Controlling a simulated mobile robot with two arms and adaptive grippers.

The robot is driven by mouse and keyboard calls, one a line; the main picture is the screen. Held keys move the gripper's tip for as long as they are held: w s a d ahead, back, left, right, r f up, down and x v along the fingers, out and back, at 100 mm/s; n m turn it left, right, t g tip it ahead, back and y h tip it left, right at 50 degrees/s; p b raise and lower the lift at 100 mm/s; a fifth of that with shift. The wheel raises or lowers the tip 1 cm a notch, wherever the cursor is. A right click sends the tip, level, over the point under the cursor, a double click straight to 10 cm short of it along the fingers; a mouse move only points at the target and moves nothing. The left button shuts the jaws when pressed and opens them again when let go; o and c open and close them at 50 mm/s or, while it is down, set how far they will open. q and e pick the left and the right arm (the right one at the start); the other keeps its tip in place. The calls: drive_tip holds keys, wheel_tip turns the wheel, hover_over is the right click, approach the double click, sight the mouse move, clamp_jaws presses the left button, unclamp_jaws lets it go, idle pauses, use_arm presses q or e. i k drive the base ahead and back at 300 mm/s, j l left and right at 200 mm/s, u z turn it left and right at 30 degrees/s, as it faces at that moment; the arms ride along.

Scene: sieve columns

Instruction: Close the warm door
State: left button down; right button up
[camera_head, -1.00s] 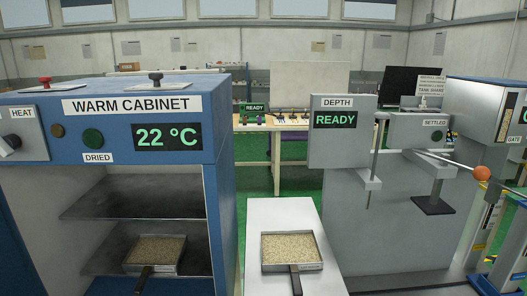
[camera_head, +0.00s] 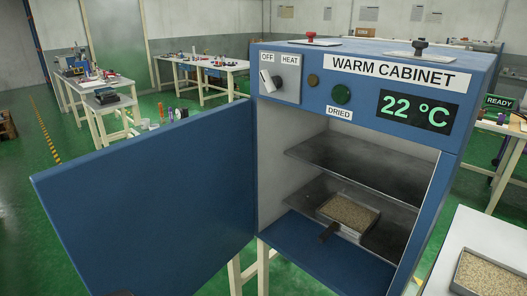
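The blue warm cabinet (camera_head: 472,78) stands at the right of the head view, and its display reads 22 °C. Its blue door (camera_head: 150,205) stands wide open, swung out to the left from the cabinet's left edge. Inside, a tray of grain (camera_head: 349,214) with a dark handle sits on the lower shelf, and the upper shelf (camera_head: 350,165) is bare. The heat switch (camera_head: 271,81) is on the front panel at the upper left, under the words OFF and HEAT. Neither of my grippers is clearly in view.
A second tray of grain (camera_head: 490,272) sits on a white surface (camera_head: 455,250) at the lower right. Workbenches with small items (camera_head: 205,66) stand at the back left. Green floor (camera_head: 60,185) lies open to the left of the door.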

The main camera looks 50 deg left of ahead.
sight(160, 212)
drive_tip(key=k+j, duration=0.1)
drive_tip(key=j, duration=0.35)
drive_tip(key=k+j, duration=0.15)
drive_tip(key=j, duration=0.3)
drive_tip(key=k+j, duration=0.1)
drive_tip(key=j, duration=0.35)
drive_tip(key=k+j, duration=0.15)
drive_tip(key=j, duration=0.3)
drive_tip(key=k+j, duration=0.1)
drive_tip(key=j, duration=0.35)
drive_tip(key=k+j, duration=0.15)
drive_tip(key=j, duration=0.3)
drive_tip(key=k+j, duration=0.1)
drive_tip(key=j, duration=0.35)
drive_tip(key=u, duration=0.05)
